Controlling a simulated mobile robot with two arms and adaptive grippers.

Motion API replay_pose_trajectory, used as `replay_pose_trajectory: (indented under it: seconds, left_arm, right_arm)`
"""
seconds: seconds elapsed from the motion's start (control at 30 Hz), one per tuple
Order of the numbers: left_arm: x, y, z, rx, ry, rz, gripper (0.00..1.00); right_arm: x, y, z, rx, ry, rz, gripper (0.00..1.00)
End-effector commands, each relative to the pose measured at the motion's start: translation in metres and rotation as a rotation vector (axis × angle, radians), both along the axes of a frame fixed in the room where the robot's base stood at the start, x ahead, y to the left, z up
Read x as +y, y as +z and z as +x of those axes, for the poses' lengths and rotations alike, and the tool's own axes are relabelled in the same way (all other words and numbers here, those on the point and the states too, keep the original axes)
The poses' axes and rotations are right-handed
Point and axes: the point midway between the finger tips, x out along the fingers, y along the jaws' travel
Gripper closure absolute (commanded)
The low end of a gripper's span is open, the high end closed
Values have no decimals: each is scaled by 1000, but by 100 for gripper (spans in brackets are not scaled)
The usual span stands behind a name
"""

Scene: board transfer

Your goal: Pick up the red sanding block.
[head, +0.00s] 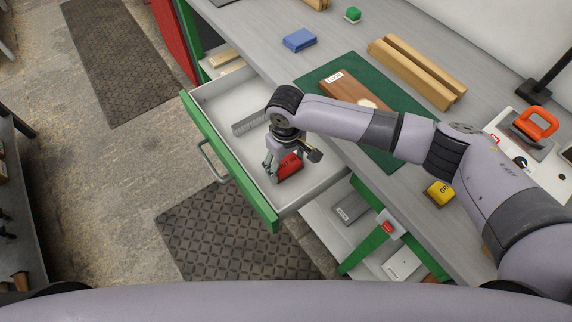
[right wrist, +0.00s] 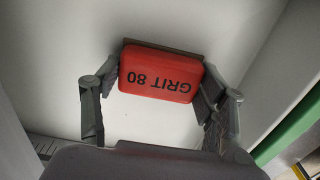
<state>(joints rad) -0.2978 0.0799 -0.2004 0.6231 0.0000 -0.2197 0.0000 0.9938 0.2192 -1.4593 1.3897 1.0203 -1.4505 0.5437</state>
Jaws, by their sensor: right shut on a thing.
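The red sanding block (head: 289,167) is in the open drawer (head: 245,150), near its front right part. In the right wrist view the block (right wrist: 160,74) shows a red face with "GRIT 80" upside down and a grey-brown layer beneath. My right gripper (head: 282,168) reaches down into the drawer and is shut on the block, with a finger on each side of it (right wrist: 158,90). I cannot tell whether the block touches the drawer floor. My left gripper is not in view.
The drawer has a green front and a grey ruler-like strip (head: 250,123). On the bench are a blue block (head: 299,39), a green block (head: 352,14), a yellow block (head: 439,192), wooden bars (head: 417,72) and a board (head: 345,88) on a green mat (head: 377,66).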

Motion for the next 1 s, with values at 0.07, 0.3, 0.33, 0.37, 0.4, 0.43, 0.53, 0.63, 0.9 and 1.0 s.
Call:
replay_pose_trajectory:
  seconds: [0.07,0.3,0.33,0.37,0.4,0.43,0.53,0.63,0.9,1.0]
  left_arm:
    - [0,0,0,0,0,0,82]
    - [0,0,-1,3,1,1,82]
    - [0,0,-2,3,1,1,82]
    - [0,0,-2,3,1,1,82]
    - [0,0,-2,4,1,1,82]
    - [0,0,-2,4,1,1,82]
    - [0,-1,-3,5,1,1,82]
    - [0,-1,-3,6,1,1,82]
    - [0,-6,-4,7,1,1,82]
    - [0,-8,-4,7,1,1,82]
  right_arm:
    - [0,0,0,0,0,0,54]
    - [0,0,0,-1,0,1,63]
    - [0,0,0,-1,0,1,63]
    - [0,0,0,-1,0,1,63]
    - [0,0,0,-1,0,1,63]
    - [0,1,0,-1,0,1,63]
    - [0,4,1,-2,0,1,63]
    - [1,12,1,-2,1,3,63]
    - [1,66,2,-6,1,4,63]
    - [1,96,1,-6,2,3,63]
